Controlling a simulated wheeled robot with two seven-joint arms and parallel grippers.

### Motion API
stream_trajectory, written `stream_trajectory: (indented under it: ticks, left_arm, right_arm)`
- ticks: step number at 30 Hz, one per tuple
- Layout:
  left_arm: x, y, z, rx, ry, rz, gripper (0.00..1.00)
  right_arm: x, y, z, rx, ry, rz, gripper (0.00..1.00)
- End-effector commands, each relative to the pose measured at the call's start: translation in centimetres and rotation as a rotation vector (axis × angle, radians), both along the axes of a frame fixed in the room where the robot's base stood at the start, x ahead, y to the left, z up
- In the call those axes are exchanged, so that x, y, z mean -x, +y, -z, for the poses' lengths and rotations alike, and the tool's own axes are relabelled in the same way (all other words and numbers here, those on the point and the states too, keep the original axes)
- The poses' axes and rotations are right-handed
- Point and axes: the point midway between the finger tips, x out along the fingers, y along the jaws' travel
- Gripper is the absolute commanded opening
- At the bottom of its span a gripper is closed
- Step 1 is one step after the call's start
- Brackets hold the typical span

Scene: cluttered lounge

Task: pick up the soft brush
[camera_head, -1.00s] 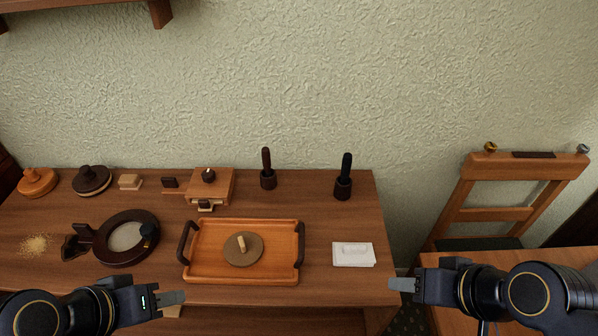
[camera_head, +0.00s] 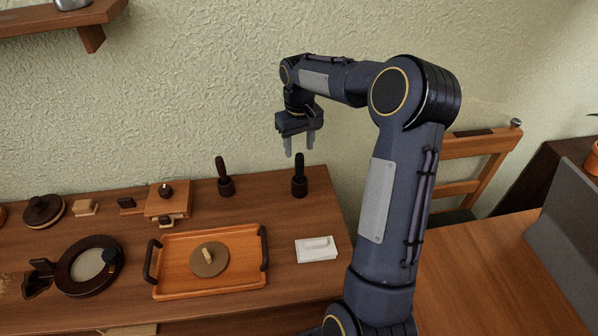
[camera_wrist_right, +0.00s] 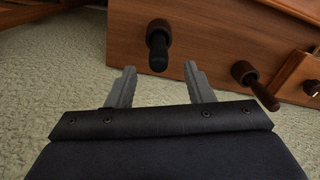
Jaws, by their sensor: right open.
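Two dark-handled tools stand upright in small round holders at the back of the wooden table. One has a black handle (camera_head: 299,171) and the other a dark brown handle (camera_head: 221,169). Their lower ends are hidden in the holders, so I cannot tell which is the soft brush. My right gripper (camera_head: 300,151) is open and empty, fingers down, just above the black-handled tool. In the right wrist view the black handle (camera_wrist_right: 158,52) points in between the open fingers (camera_wrist_right: 159,68), and the brown handle (camera_wrist_right: 263,94) lies off to the right. My left gripper is out of view.
An orange-brown tray (camera_head: 240,282) with a round disc (camera_head: 208,265) lies in front. A white block (camera_head: 316,250) lies right of it. A wooden box (camera_head: 166,204) stands left of the brown-handled tool. A chair (camera_head: 478,165) and another table (camera_head: 480,275) are at right.

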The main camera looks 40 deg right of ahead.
Motion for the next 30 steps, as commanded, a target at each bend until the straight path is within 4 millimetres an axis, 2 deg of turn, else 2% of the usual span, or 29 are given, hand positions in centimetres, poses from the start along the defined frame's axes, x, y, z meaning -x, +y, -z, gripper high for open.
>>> stream_trajectory:
  ticks: [11, 18, 27, 30]
  left_arm:
    - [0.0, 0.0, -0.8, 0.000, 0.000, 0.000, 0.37]
    - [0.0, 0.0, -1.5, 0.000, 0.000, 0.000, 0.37]
    - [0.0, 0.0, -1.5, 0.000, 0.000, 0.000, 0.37]
    - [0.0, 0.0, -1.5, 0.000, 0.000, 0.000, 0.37]
  right_arm:
    - [-0.1, -0.2, 4.1, 0.000, 0.010, 0.002, 0.47]
    - [-0.1, -0.2, 7.5, 0.000, 0.009, 0.002, 0.47]
    - [-0.1, -0.1, 8.1, 0.001, 0.005, 0.002, 0.47]
    - [-0.1, -0.2, 8.1, 0.001, 0.005, 0.002, 0.34]
